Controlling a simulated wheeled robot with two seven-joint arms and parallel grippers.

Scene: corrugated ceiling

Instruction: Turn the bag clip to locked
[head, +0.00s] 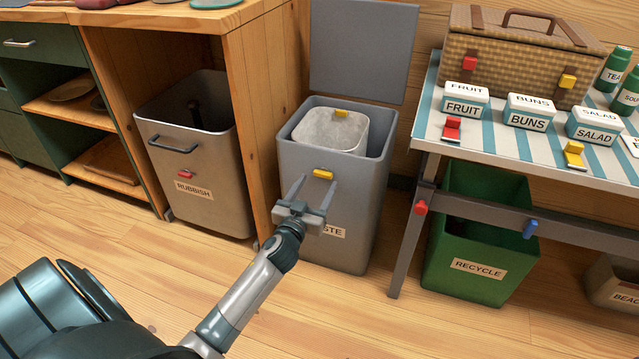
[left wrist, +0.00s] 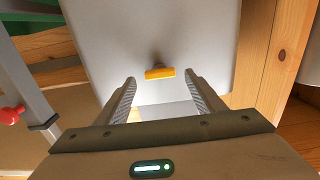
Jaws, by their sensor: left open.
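A small yellow clip (head: 323,174) sits on the front of the grey bin (head: 352,242), its bar lying roughly level. In the left wrist view the clip (left wrist: 160,73) shows just beyond the fingertips, between their lines. My left gripper (head: 318,180) is open and empty in front of that bin, its fingers pointing at the clip, one to each side. I see no contact with the clip. The fingers also show in the left wrist view (left wrist: 160,78). The gripper hides part of the bin's label. My right gripper is not in view.
Inside the grey bin is a pale liner (head: 328,132) with another yellow clip (head: 341,113). The bin's lid (head: 362,50) stands up behind. A rubbish bin (head: 205,205) with a red clip is left, beyond a wooden post. A striped table (head: 505,140) and green recycle bin (head: 465,280) are right.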

